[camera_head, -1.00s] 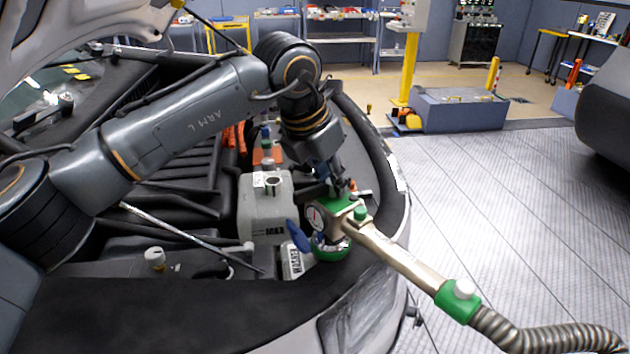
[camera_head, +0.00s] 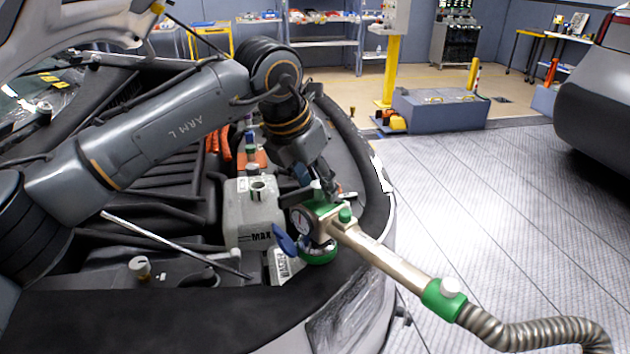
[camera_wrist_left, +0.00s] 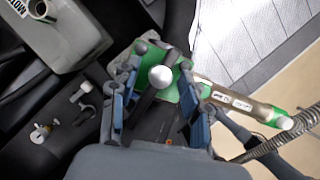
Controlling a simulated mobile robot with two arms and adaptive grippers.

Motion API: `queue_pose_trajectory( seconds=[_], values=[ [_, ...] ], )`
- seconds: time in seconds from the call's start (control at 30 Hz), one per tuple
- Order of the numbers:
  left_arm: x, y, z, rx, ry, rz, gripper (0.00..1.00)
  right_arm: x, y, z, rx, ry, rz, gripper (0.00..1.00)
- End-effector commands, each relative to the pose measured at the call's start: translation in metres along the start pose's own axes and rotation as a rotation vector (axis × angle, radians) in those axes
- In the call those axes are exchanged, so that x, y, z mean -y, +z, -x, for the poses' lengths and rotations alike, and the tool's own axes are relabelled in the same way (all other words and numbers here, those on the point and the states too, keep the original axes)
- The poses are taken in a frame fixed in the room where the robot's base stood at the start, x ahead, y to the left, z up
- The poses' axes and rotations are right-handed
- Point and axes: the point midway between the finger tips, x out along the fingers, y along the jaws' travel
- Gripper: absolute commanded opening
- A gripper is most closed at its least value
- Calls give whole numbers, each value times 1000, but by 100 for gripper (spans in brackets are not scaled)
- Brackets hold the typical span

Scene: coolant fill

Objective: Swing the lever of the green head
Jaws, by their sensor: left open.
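The green head (camera_head: 322,210) sits above the front edge of the open engine bay, with a round gauge on its left side and a metal pipe running down to the right. In the left wrist view, the head's green body (camera_wrist_left: 128,62) shows under a dark lever (camera_wrist_left: 143,104) with a silver ball knob (camera_wrist_left: 160,77). My left gripper (camera_head: 318,188) reaches down over the head. In the left wrist view, its blue-grey fingers (camera_wrist_left: 160,70) are open, one on each side of the lever and knob. I cannot tell whether they touch it. My right gripper is not in view.
A grey-white tank (camera_head: 252,222) marked MAX stands just left of the head. A blue flap (camera_head: 284,240) hangs beside the gauge. A ribbed hose (camera_head: 520,328) leaves the pipe's lower end. The floor (camera_head: 470,210) right of the car is clear.

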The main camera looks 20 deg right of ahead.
Motion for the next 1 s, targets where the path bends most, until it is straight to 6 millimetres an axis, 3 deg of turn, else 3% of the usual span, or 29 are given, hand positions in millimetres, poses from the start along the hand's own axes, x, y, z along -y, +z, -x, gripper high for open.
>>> queue_pose_trajectory(
  seconds=[0.17, 0.6, 0.77, 1.0],
  values=[
    [0, 1, 19, 3, 2, 0, 46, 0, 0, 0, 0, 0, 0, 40],
    [-1, 0, 105, 3, 2, 1, 46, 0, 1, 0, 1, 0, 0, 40],
    [-1, 0, 118, 1, 1, 1, 46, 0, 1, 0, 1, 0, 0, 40],
    [0, 0, 120, 1, 0, 1, 46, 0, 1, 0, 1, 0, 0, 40]
  ],
)
